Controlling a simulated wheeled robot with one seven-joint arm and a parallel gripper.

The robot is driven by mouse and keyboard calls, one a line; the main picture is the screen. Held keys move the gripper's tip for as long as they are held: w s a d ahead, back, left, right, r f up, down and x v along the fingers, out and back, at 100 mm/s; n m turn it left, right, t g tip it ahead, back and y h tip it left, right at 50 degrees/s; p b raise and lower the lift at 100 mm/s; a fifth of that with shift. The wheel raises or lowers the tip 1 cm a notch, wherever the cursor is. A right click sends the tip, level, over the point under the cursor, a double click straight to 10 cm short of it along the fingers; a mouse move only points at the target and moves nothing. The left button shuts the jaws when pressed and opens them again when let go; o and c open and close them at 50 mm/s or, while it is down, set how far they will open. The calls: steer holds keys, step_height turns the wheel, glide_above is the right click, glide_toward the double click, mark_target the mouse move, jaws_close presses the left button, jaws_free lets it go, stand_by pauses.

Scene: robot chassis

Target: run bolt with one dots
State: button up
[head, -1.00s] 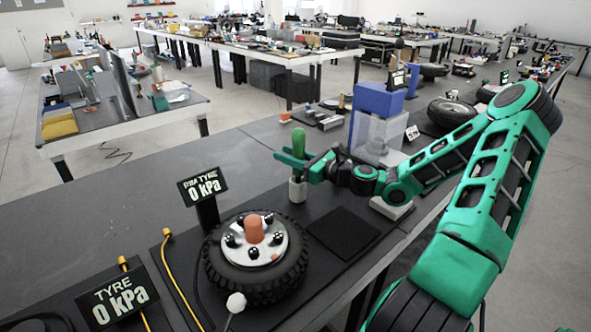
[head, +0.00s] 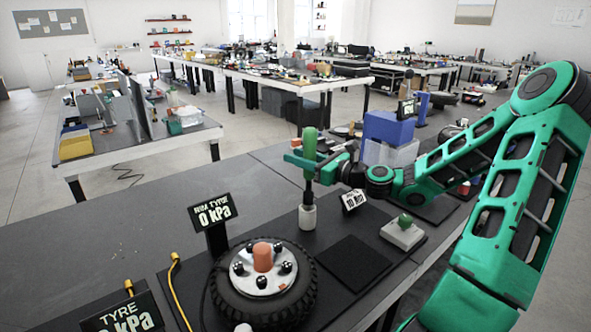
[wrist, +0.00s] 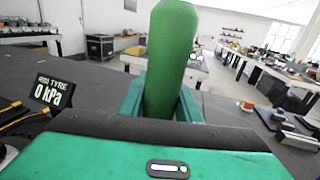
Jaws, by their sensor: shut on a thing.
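My gripper (head: 303,160) is shut on this handle, which also fills the middle of the wrist view (wrist: 171,60). The shaft reaches down to a white cup (head: 307,217); its lower end is hidden there, and I cannot tell whether it is still inside. The wheel with a black tyre (head: 305,290) lies flat at front centre. Its pale rim plate (head: 264,291) has an orange hub (head: 263,257) with several black bolts (head: 286,268) around it. Their dots are too small to count.
A "RIM TYRE 0 kPa" display (head: 212,212) stands behind the wheel, and a "TYRE 0 kPa" display (head: 124,318) at front left. A "10 Nm" sign (head: 353,199), a green button on a pale base (head: 403,236) and a black mat (head: 348,263) lie right.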

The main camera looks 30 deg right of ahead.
step_height(320, 180, up, 10)
steer(key=shift+r, duration=0.15)
stand_by(0.9)
stand_by(1.3)
